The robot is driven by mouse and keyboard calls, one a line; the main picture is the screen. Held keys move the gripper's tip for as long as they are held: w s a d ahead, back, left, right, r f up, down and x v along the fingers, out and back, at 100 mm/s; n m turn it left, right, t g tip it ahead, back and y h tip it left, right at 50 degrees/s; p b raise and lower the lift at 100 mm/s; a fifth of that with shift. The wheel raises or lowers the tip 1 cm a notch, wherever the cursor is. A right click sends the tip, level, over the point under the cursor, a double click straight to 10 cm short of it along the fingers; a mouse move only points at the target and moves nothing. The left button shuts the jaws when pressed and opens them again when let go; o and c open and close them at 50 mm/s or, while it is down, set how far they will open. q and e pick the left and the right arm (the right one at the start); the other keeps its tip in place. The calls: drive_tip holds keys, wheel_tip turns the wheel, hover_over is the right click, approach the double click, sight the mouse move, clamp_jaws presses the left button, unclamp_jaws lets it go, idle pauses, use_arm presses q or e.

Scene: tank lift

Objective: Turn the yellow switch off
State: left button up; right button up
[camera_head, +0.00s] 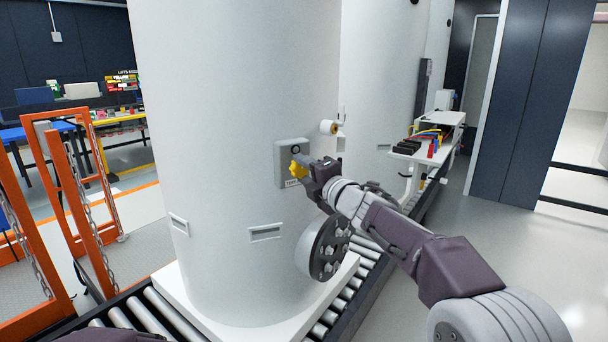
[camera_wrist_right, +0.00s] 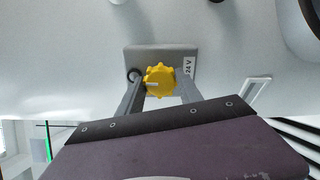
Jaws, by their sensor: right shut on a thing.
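The yellow switch (camera_head: 297,168) is a lobed knob on a grey box (camera_head: 289,150) fixed to the side of the large white tank (camera_head: 225,90). In the right wrist view the yellow switch (camera_wrist_right: 159,81) faces me, with a pale line across its left half, and the grey box (camera_wrist_right: 150,54) carries a "24 V" label. My right gripper (camera_head: 304,168) reaches in from the right. Its fingers (camera_wrist_right: 160,84) lie on either side of the knob, and it is shut on it. My left gripper is not seen; a dark part of my own shows at the bottom left.
The tank stands on a white base (camera_head: 180,300) over a roller conveyor (camera_head: 150,308). A round bolted flange (camera_head: 325,247) juts out below the switch. A white valve fitting (camera_head: 330,127) is above right. Orange frames with chains (camera_head: 85,200) stand left. The floor at right is clear.

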drive_tip(key=shift+f+n, duration=0.1)
drive_tip(key=shift+n, duration=0.3)
drive_tip(key=o, duration=1.4)
drive_tip(key=shift+c, duration=0.2)
drive_tip(key=b+v, duration=0.1)
drive_tip(key=v, duration=0.8)
